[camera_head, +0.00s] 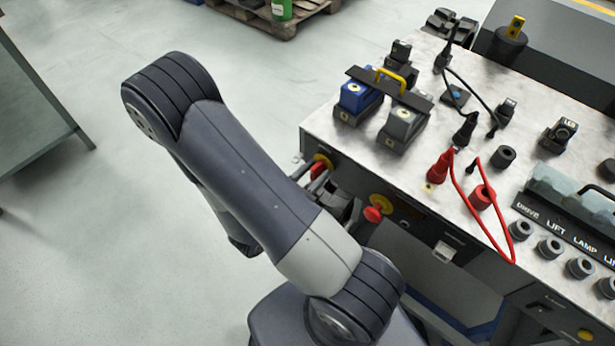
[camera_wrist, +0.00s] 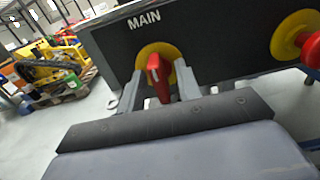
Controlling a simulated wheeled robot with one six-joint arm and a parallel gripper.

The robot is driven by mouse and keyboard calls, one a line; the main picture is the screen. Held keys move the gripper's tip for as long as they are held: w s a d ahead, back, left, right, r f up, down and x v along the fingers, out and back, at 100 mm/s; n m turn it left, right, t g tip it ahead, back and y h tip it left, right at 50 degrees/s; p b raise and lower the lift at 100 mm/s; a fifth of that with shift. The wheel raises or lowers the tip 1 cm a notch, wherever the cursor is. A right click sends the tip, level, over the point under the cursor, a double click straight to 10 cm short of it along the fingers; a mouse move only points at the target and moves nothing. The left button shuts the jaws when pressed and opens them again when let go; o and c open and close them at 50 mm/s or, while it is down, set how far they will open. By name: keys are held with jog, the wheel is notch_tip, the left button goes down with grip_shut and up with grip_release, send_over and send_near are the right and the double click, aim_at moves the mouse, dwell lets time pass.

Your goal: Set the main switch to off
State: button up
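The main switch is a red handle (camera_wrist: 155,72) on a round yellow plate (camera_wrist: 168,53), under the label MAIN on a dark panel, in the wrist view. The handle stands near upright, leaning slightly. In the head view its red handle (camera_head: 317,171) shows at the left end of the bench front, partly hidden by my arm. My gripper (camera_wrist: 159,88) is open, with one finger to each side of the handle and a visible gap on both sides. In the head view my arm hides most of my gripper.
A red mushroom button (camera_wrist: 311,50) on a yellow ring is right of the switch; it also shows in the head view (camera_head: 372,214). The bench top (camera_head: 408,172) holds blue and grey connector blocks, cables and knobs.

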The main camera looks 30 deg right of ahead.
jog(key=v, duration=1)
jog(key=shift+a, duration=0.4)
jog(key=shift+s, duration=0.1)
jog(key=shift+x, duration=5.45)
